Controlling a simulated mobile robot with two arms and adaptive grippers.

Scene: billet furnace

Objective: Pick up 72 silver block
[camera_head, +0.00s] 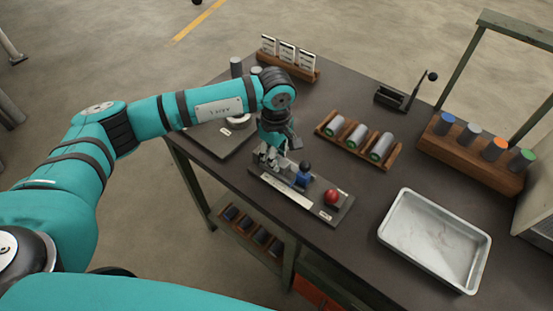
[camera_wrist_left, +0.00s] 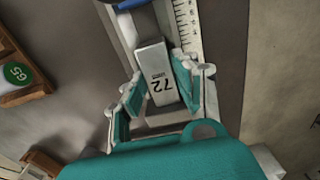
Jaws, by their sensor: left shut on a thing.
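The silver block marked 72 (camera_wrist_left: 153,58) shows in the left wrist view, lying in a fixture with its number facing the camera. My left gripper (camera_wrist_left: 161,88) has its teal-padded fingers on both sides of the block and is shut on it. In the head view my left gripper (camera_head: 272,154) reaches down to the left end of the fixture (camera_head: 316,206) at the table's near edge. The block is mostly hidden there. I cannot tell whether it is lifted off the fixture. My right gripper is not in view.
The fixture carries a blue part (camera_head: 303,177), a red knob (camera_head: 331,197) and a ruled scale. Behind it stands a wooden rack (camera_head: 393,163) with silver cylinders. A metal tray (camera_head: 400,249) lies at right. Another rack (camera_head: 470,167) holds colour-topped cylinders. Cards stand at the back.

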